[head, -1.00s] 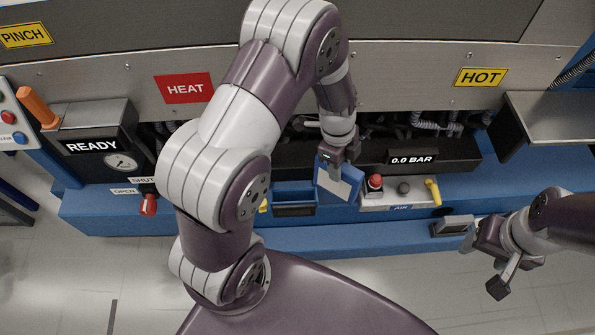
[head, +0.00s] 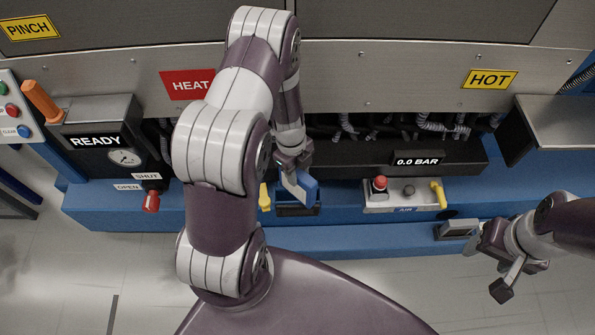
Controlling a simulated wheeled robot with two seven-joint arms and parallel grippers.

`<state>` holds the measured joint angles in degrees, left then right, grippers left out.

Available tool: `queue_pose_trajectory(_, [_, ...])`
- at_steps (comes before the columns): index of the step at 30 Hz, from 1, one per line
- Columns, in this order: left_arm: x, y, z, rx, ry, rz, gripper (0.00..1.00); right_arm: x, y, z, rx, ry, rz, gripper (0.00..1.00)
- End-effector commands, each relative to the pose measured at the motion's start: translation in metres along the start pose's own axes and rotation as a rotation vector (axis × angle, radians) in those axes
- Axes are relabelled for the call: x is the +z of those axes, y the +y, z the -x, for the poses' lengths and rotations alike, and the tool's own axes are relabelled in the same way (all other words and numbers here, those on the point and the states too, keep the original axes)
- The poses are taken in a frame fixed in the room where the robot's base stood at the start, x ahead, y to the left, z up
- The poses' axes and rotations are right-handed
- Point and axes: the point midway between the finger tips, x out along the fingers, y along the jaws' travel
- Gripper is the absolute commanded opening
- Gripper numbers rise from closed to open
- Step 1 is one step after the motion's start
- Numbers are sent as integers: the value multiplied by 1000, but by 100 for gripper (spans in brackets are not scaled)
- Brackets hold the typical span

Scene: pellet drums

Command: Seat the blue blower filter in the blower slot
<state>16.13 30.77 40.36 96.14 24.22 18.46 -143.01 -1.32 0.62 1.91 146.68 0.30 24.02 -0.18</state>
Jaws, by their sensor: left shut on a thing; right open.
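The blue blower filter (head: 308,188), a panel with a blue frame and a pale face, is in my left gripper (head: 294,174). The gripper is shut on its upper edge. The filter is tilted and appears over the dark blue open slot (head: 297,211) on the blue base, which I take to be the blower slot. It hides part of the slot's opening. I cannot tell whether its lower edge is inside or still above. My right gripper (head: 483,270) is open and empty at the right, near a small grey box.
A yellow handle (head: 264,197) stands just left of the slot. To the right is the AIR panel (head: 402,196) with a red button and a yellow lever. The small grey box (head: 457,229) sits on the base's front edge. Dark hoses run behind.

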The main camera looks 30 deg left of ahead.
Motion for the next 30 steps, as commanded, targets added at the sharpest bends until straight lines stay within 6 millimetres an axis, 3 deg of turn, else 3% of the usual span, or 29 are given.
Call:
queue_pose_trajectory(9, [0, 0, -5, 0, 0, -1, 0, 1, 0, -7, 0, 0, 0, 61])
queue_pose_trajectory(10, [0, 0, -4, 0, 0, -1, 42, 1, 0, -6, 0, 0, 0, 61])
queue_pose_trajectory(12, [0, 0, -3, 1, 0, -1, 61, 1, 0, -5, 0, 0, 0, 61])
queue_pose_trajectory(20, [0, 0, -2, 1, 0, 0, 61, 0, 0, -4, 0, 0, 0, 61])
queue_pose_trajectory(23, [-1, 0, 8, 0, 0, 1, 61, -1, 0, 7, 0, 0, 0, 61])
queue_pose_trajectory(30, [0, -1, 67, -4, -2, 0, 61, -2, 0, 15, 0, 0, 0, 61])
